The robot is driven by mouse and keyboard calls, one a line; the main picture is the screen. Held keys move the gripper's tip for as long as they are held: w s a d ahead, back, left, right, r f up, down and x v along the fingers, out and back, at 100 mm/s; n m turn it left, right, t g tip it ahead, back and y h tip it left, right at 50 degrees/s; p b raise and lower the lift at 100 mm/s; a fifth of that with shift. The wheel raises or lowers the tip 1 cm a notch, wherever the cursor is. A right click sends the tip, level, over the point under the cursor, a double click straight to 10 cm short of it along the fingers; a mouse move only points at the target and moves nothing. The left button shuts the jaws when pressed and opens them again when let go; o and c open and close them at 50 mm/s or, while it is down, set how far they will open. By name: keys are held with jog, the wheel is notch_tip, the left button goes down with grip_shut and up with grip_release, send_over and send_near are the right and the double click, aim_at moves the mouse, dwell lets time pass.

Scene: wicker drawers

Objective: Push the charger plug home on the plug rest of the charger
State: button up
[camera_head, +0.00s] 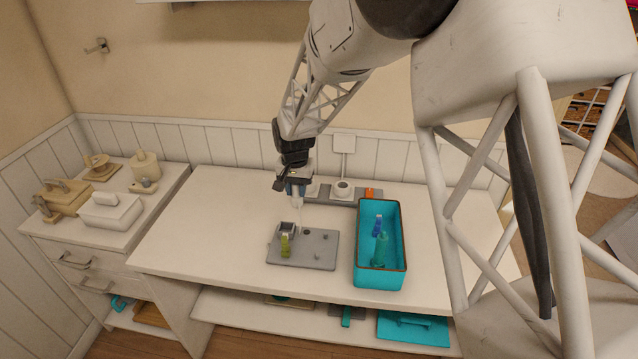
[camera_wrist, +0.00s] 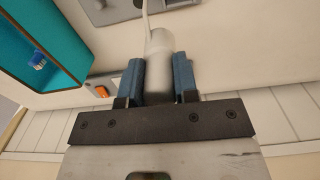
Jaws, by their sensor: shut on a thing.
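A thin white cord (camera_wrist: 146,22) runs from the plug's end. A grey strip at the back of the table bears a white round piece (camera_head: 343,188) and an orange switch (camera_head: 370,193); it looks like the charger. I cannot tell which part is the plug rest. My gripper hides the strip's left end.
The grey plate (camera_head: 325,242) bears a dark block with a lime-green piece (camera_head: 285,245). A teal bin (camera_head: 367,275) holding blue and green things stands to its right. Pale containers sit on the left cabinet (camera_head: 165,190). The table's left part (camera_head: 205,225) is clear.

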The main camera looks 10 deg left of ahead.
jog(key=shift+s+a+r, duration=0.2)
jog(key=shift+s+a, duration=0.55)
jog(key=shift+s, duration=0.1)
jog(key=shift+s+a+r, duration=0.2)
jog(key=shift+s+a, duration=0.55)
jog(key=shift+s, duration=0.05)
jog(key=shift+f, duration=2.9)
jog(key=shift+f, duration=2.2)
jog(key=o, duration=1)
jog(key=shift+o, duration=0.2)
jog(key=shift+r, duration=0.15)
notch_tip(320, 180, up, 8)
jog(key=shift+f, duration=0.2)
